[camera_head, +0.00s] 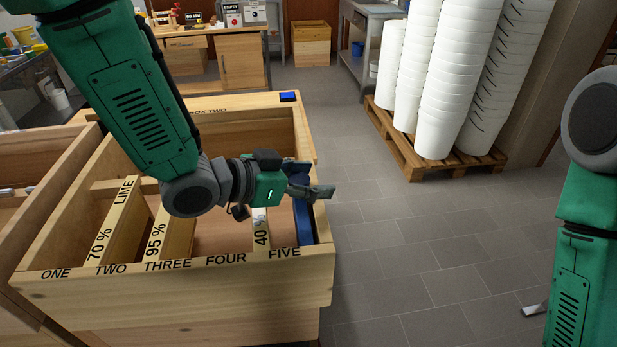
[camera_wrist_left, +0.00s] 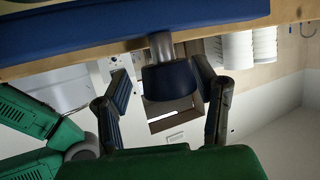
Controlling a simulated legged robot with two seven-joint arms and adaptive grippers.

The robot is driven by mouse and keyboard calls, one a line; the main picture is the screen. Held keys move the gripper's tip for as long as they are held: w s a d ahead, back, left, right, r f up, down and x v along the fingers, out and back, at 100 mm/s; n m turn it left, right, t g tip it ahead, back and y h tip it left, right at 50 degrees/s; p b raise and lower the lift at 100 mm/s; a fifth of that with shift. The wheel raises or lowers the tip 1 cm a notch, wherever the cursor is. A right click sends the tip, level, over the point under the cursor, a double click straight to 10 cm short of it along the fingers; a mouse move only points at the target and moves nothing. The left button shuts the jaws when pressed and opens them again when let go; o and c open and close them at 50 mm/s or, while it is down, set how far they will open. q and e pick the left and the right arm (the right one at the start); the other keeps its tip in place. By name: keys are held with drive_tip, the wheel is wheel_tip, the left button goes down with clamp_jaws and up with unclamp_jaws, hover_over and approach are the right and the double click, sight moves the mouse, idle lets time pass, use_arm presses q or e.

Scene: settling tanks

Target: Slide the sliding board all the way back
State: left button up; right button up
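The blue sliding board (camera_head: 304,225) is at the right end of the wooden tank box, near the FIVE mark, partly hidden by my left gripper. In the left wrist view a blue band, apparently the board (camera_wrist_left: 130,25), crosses the top. A dark blue knob (camera_wrist_left: 168,82) on a metal stem sticks out from it. My left gripper (camera_head: 322,178) is at the board, its fingers spread. In the wrist view the knob is between the fingers, with a clear gap on the left and little or none on the right.
The box (camera_head: 200,275) holds upright dividers marked LIME 70 %, 95 % and 40 %. A small blue piece (camera_head: 288,97) sits on its far right corner. Stacked white buckets (camera_head: 440,80) stand on a pallet (camera_head: 410,165) at the back right. The tiled floor right of the box is clear.

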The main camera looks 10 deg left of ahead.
use_arm(q)
drive_tip(key=shift+s+a, duration=0.15)
drive_tip(key=shift+a, duration=0.05)
drive_tip(key=v, duration=0.4)
drive_tip(key=shift+a, duration=0.65)
drive_tip(key=v, duration=0.5)
drive_tip(key=shift+s+d+r, duration=0.1)
drive_tip(key=shift+s+r, duration=0.45)
drive_tip(key=shift+s, duration=0.15)
use_arm(e)
drive_tip(key=shift+s+a, duration=0.1)
drive_tip(key=shift+s, duration=0.05)
drive_tip(key=shift+a+r, duration=0.1)
